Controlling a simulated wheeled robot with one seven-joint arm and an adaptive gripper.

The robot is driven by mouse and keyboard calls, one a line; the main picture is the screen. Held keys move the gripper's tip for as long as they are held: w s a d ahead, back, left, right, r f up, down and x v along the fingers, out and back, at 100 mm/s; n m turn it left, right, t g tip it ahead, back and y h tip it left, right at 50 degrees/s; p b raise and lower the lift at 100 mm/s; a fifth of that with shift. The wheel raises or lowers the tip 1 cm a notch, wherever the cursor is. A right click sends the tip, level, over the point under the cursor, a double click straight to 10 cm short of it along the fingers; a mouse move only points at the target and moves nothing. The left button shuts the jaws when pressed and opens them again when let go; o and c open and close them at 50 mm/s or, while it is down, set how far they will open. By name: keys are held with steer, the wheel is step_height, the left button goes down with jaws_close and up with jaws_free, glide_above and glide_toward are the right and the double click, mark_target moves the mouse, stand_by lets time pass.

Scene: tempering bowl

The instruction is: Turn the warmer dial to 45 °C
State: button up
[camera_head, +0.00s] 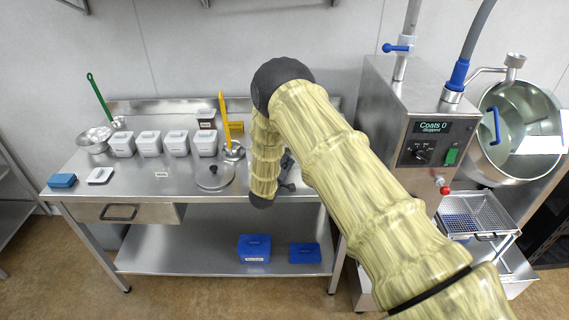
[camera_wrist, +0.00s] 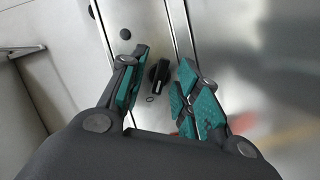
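In the wrist view my gripper (camera_wrist: 161,66) is open, with its teal-padded fingers apart. A black dial knob (camera_wrist: 158,77) with a light pointer mark shows between and beyond the fingertips on a steel surface. I cannot tell whether either finger touches it. No temperature scale or 45 °C mark can be read there, so its setting is unclear. In the head view my arm hides most of the gripper and this knob; only dark gripper parts (camera_head: 288,180) show above the bench. Another black dial (camera_head: 421,155) is on the machine at right.
The steel coating machine (camera_head: 392,115), whose screen reads "Coats 0 Stopped", stands right of my arm.

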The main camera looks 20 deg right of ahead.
steer(key=shift+w+d+f, duration=0.1)
steer(key=shift+w+f, duration=0.05)
steer(key=shift+w, duration=0.15)
jaws_close()
